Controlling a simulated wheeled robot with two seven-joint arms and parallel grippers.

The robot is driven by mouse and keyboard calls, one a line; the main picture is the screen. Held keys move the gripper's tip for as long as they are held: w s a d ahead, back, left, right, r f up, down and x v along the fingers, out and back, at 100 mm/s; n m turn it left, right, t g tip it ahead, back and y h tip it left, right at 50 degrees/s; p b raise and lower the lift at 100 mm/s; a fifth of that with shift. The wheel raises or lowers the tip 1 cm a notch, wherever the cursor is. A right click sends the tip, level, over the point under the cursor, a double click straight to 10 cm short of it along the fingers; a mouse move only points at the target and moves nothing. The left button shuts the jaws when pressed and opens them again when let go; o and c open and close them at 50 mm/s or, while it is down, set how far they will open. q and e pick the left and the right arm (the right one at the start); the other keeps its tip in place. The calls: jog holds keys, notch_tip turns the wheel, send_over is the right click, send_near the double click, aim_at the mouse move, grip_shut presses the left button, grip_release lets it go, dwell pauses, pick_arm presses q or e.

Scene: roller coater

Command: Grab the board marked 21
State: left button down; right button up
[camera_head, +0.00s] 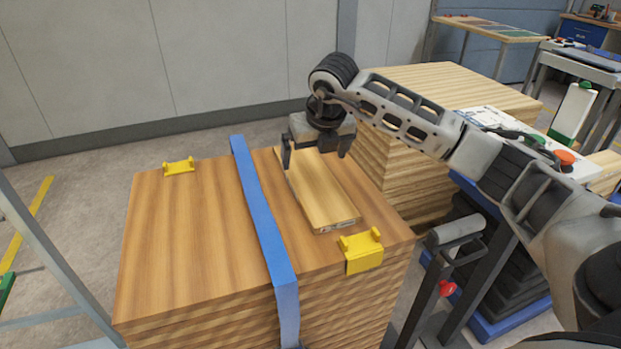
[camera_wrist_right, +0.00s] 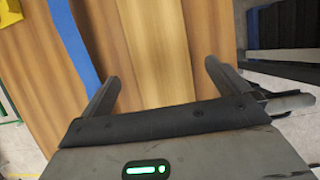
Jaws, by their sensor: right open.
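A light wooden board (camera_head: 322,195) lies flat on top of the front wood stack (camera_head: 190,230), right of the blue strap. Its near end face carries a small mark, too small to read. My right gripper (camera_head: 315,158) is open and empty over the far end of this board, one finger towards each long side. In the right wrist view the board (camera_wrist_right: 155,45) runs between the two open fingers of the gripper (camera_wrist_right: 162,75). Whether the fingers touch the board I cannot tell. My left gripper is not in view.
A blue strap (camera_head: 260,205) crosses the stack. Yellow corner pieces sit at its near right (camera_head: 362,252) and far left (camera_head: 179,167). A second wood stack (camera_head: 400,85) stands behind, close to my right arm. A black and blue rack is at the right. The stack's left top is clear.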

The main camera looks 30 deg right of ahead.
aim_at(311, 176)
jog(key=shift+s+p+x, duration=0.2)
jog(key=shift+p+x, duration=0.25)
jog(key=shift+x, duration=2.65)
jog(key=c, duration=1)
